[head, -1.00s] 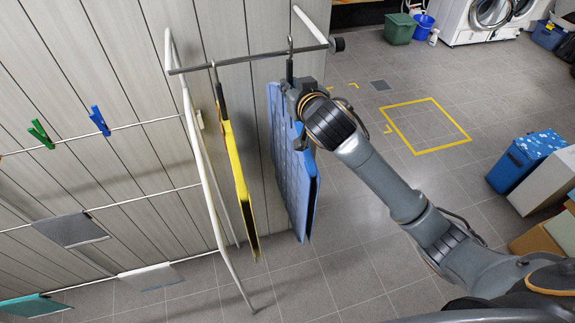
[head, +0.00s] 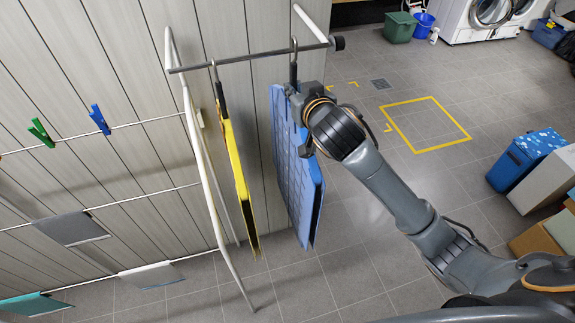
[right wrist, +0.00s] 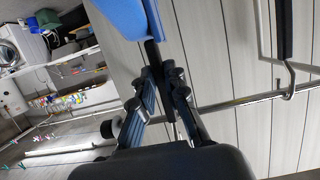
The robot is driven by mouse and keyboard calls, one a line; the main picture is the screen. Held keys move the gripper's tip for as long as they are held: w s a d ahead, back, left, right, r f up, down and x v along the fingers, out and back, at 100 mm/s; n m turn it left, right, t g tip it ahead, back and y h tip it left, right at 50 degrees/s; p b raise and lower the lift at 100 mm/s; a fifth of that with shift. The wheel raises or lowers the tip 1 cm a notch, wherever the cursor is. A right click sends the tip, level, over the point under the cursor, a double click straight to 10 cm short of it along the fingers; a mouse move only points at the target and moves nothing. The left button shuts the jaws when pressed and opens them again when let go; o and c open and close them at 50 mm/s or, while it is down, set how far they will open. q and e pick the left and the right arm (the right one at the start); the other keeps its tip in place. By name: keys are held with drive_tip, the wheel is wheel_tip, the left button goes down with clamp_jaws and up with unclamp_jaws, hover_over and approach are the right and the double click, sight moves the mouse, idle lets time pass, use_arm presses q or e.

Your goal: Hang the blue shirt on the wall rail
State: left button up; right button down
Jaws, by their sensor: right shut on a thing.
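The blue shirt (head: 298,165) hangs as a flat panel from a dark hanger with a metal hook (head: 294,45). My right gripper (head: 298,92) is shut on the hanger's dark neck, just above the shirt. In the right wrist view the fingers (right wrist: 160,82) close around the dark neck, with a bit of blue shirt (right wrist: 128,18) above. The wall rail (head: 240,57) runs level out to a black end knob. The hook crosses the rail in the head view; I cannot tell whether it rests on it. My left gripper is not in view.
A yellow shirt (head: 236,175) hangs from the rail, left of the blue one. A white frame (head: 192,130) and lines with pegs (head: 99,119) stand further left. A yellow square (head: 425,125) marks open floor at right; boxes (head: 528,160) stand beyond it.

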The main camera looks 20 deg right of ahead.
drive_tip(key=shift+s+d, duration=0.1)
drive_tip(key=shift+s, duration=2.9)
